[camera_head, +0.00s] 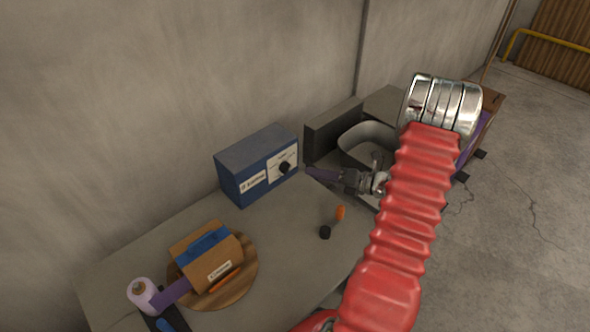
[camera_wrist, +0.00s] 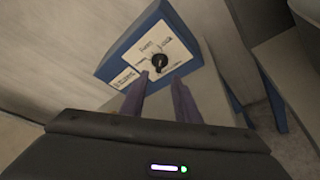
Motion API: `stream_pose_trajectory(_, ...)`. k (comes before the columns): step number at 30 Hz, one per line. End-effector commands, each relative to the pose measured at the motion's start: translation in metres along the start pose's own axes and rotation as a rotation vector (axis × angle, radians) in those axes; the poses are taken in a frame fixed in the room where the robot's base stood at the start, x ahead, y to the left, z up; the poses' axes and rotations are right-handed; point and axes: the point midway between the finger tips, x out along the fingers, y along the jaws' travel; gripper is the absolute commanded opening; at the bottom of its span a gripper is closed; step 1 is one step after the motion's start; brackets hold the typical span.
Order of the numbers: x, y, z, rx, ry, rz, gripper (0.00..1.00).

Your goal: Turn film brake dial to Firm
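The film brake box is a blue box (camera_head: 232,164) with white label plates, standing on the grey table against the wall. Its black dial (camera_head: 285,167) sits on the front face; in the wrist view the dial (camera_wrist: 159,61) is in the middle of a white plate with printed words too small to read surely. My gripper (camera_head: 309,171) is just right of the box, fingers pointing at the dial. In the wrist view my gripper (camera_wrist: 160,78) has two purple-grey fingers apart, with nothing between them, tips just short of the dial. The pointer's exact setting is unclear.
A wooden round board (camera_head: 245,283) holds a cardboard box (camera_head: 205,252). A white-purple roll (camera_head: 143,292) stands beside it. An orange-and-black item (camera_head: 340,212) lies on the table (camera_head: 285,225). A grey curved machine part (camera_head: 362,137) stands right of the blue box.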

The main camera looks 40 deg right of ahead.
Motion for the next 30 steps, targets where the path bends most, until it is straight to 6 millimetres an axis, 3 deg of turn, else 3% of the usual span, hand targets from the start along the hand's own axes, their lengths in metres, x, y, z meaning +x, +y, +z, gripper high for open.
stream_pose_trajectory(15, 0.078, 0.001, -0.001, 0.0, 0.001, 0.002, 0.29)
stream_pose_trajectory(21, 0.09, 0.0, 0.0, 0.0, 0.0, 0.0, 0.29)
stream_pose_trajectory(30, 0.09, 0.0, 0.0, 0.0, 0.0, 0.0, 0.27)
